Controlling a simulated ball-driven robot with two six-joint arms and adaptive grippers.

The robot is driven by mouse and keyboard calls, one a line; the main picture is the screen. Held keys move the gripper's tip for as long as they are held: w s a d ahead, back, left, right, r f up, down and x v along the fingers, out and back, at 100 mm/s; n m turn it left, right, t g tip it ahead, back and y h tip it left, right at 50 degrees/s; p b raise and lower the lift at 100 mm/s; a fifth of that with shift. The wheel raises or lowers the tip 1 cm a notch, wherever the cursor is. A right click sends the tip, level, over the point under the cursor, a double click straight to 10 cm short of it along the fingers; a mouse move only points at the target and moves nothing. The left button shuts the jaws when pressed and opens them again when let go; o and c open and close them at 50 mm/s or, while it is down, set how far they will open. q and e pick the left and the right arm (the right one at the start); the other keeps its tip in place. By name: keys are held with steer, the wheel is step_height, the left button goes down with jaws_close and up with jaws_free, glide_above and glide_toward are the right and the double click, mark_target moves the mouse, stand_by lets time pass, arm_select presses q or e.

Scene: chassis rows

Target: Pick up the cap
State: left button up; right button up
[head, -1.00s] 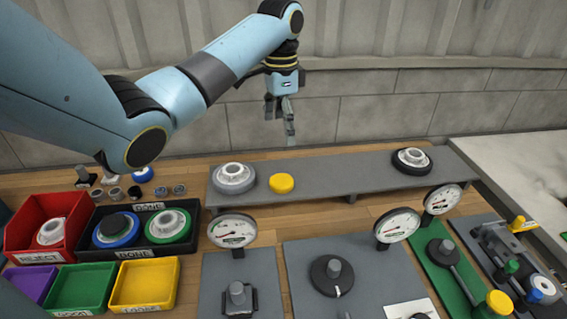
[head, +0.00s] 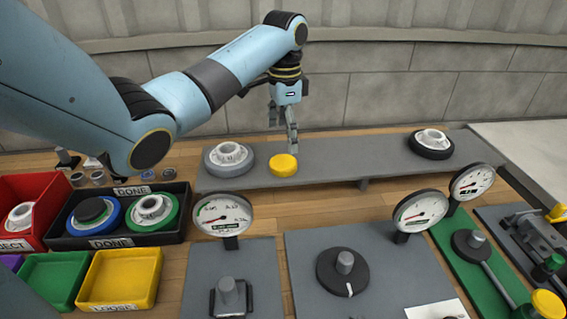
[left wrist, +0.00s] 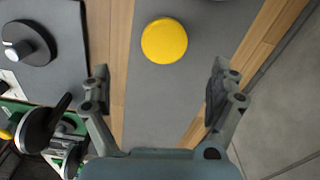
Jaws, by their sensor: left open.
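The yellow round cap (head: 283,165) lies on the long grey shelf (head: 325,165), just right of a grey wheel-like part. My left gripper (head: 287,142) hangs just above and behind the cap in the head view. In the left wrist view the cap (left wrist: 164,40) shows beyond the fingertips, roughly centred between them. The left gripper (left wrist: 158,88) is wide open there with nothing between its fingers. The right gripper is not in view.
A grey wheel-like part (head: 229,158) stands close left of the cap. A black-rimmed one (head: 431,143) sits at the shelf's right end. Dial gauges (head: 222,213) stand in front. A black DONE tray (head: 180,232) and a yellow LOOSE bin (head: 121,279) are at left.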

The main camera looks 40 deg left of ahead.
mark_target(285, 161)
arm_select(q)
steer(key=f, duration=0.8)
steer(key=shift+w+a+f, duration=0.2)
steer(key=shift+w+f, duration=0.05)
steer(key=c, duration=1.1)
steer(key=shift+r, duration=0.1)
